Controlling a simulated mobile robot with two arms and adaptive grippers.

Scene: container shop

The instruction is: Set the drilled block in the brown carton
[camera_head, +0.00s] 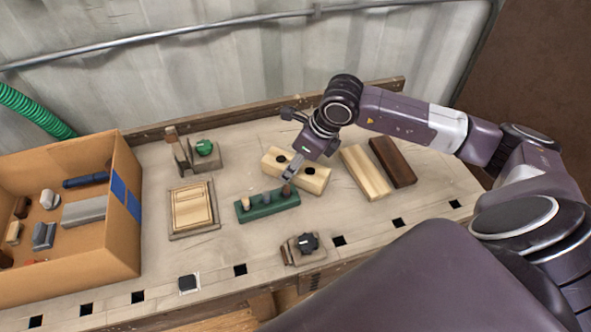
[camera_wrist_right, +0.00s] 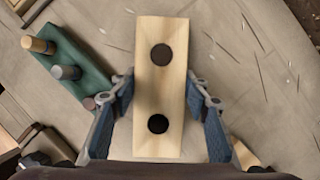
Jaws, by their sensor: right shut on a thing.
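The drilled block (camera_head: 318,183) is pale wood with two dark round holes in its top. It is over the middle of the bench; I cannot tell whether it touches the top. My right gripper (camera_head: 293,172) comes down over it and is shut on it. In the right wrist view the block (camera_wrist_right: 160,98) lies between the two blue-padded fingers of my right gripper (camera_wrist_right: 160,88). The brown carton (camera_head: 122,227) stands open at the left end of the bench, with several small parts inside. My left gripper is not in view.
A green peg holder (camera_head: 268,208) is close in front of the block. A pale plank (camera_head: 364,172) and a dark plank (camera_head: 392,161) lie right. A framed wooden panel (camera_head: 192,207), a green-knobbed fixture (camera_head: 204,148) and a black-knobbed clamp (camera_head: 306,243) also stand on the bench.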

